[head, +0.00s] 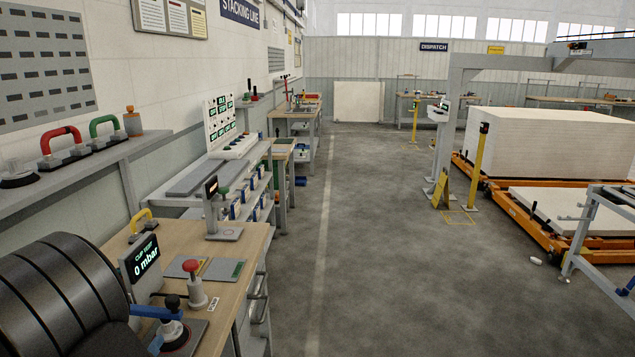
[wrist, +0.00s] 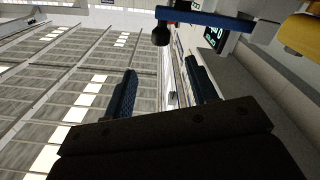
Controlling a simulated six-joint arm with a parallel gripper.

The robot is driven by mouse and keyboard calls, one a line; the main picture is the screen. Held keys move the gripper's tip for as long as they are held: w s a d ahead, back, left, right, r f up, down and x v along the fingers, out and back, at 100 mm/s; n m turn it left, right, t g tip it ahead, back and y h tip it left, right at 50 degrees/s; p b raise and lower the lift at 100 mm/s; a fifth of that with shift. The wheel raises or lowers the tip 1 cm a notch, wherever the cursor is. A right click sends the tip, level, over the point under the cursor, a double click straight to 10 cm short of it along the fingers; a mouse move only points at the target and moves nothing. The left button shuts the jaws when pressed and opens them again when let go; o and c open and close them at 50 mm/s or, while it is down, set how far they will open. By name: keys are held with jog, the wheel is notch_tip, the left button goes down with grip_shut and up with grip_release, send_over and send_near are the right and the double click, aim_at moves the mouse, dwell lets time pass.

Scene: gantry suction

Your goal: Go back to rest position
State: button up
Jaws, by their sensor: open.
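My gripper (wrist: 161,70) shows in the wrist view as two dark blue ribbed fingers, spread apart with nothing between them. The wrist view looks up toward the roof. A blue lever (wrist: 205,20) with a black knob (wrist: 161,36) crosses the top of that view, beyond the fingers and apart from them. In the head view the blue lever (head: 150,312) sits at the cup test stand (head: 142,260), whose screen reads 0 mbar. In the head view I cannot clearly make out my gripper.
The wooden bench (head: 185,238) holds a red-knobbed post (head: 193,285), a small display stand (head: 212,205) and flat pads. A shelf (head: 75,165) with red and green handled cups runs along the left wall. The grey floor (head: 380,250) is open. White board stacks (head: 545,140) stand right.

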aim_at(170, 307)
jog(key=w, duration=1.4)
jog(key=shift+w, duration=0.2)
jog(key=shift+r, duration=0.1)
jog(key=s, duration=1.7)
jog(key=w, duration=1.6)
jog(key=shift+w, duration=0.35)
jog(key=shift+n, duration=0.3)
jog(key=a+r, duration=0.1)
jog(key=r, duration=0.1)
jog(key=a+r, duration=0.1)
jog(key=r, duration=0.1)
jog(key=a+r, duration=0.1)
jog(key=r, duration=0.1)
jog(key=shift+w+a+r, duration=0.15)
jog(key=shift+r, duration=0.15)
jog(key=a+r+n, duration=0.3)
jog(key=a+n, duration=0.2)
jog(key=a, duration=0.2)
jog(key=a+r+n, duration=0.3)
jog(key=a+n, duration=0.3)
jog(key=a, duration=0.1)
jog(key=shift+a+r, duration=0.15)
jog(key=shift+a, duration=0.05)
